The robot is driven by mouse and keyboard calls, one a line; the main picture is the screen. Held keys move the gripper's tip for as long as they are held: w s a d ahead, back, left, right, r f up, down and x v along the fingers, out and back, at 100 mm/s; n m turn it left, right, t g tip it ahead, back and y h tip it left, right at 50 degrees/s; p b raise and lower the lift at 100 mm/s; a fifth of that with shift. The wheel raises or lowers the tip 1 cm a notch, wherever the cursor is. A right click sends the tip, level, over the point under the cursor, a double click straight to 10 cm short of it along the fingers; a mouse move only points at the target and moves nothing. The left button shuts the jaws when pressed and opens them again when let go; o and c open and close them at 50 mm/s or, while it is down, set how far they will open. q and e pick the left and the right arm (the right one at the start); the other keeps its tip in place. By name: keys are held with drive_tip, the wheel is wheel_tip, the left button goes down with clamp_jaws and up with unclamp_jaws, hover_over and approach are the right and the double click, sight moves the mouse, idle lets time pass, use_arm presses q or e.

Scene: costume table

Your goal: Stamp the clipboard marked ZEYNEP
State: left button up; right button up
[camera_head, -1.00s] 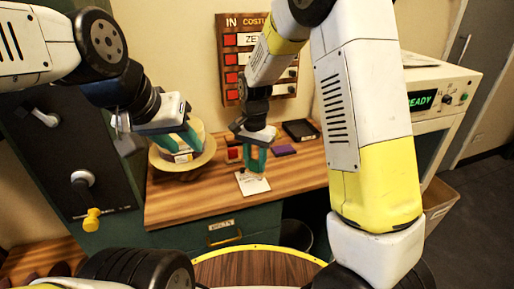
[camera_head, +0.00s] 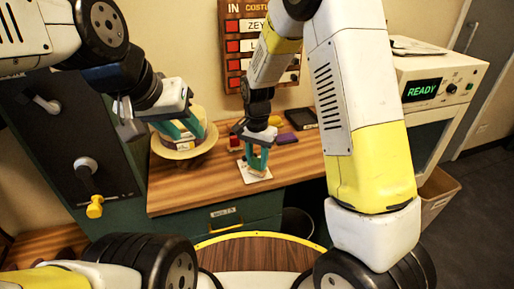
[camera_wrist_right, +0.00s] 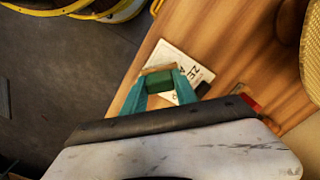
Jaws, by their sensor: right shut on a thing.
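A small white clipboard (camera_head: 256,174) lies near the front edge of the wooden table. In the right wrist view its white sheet (camera_wrist_right: 192,62) shows partly readable letters that seem to begin "ZE". My right gripper (camera_head: 257,162) is over the clipboard, with its teal fingers shut on a small green block with a tan end, seemingly a stamp (camera_wrist_right: 160,82). I cannot tell whether the block touches the sheet, as it and the fingers cover part of it. My left gripper (camera_head: 182,130) is over a straw hat on the left; its finger gap is unclear.
The straw hat (camera_head: 178,153) stands at the table's left. A small red item (camera_head: 235,142), a purple block (camera_head: 287,138) and a black tray (camera_head: 301,117) lie behind the clipboard. A wall board (camera_head: 233,65) has a "ZEY" row. A machine (camera_head: 436,90) reads "READY".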

drive_tip(key=shift+f, duration=0.65)
idle(1.4)
drive_tip(key=shift+r, duration=3.6)
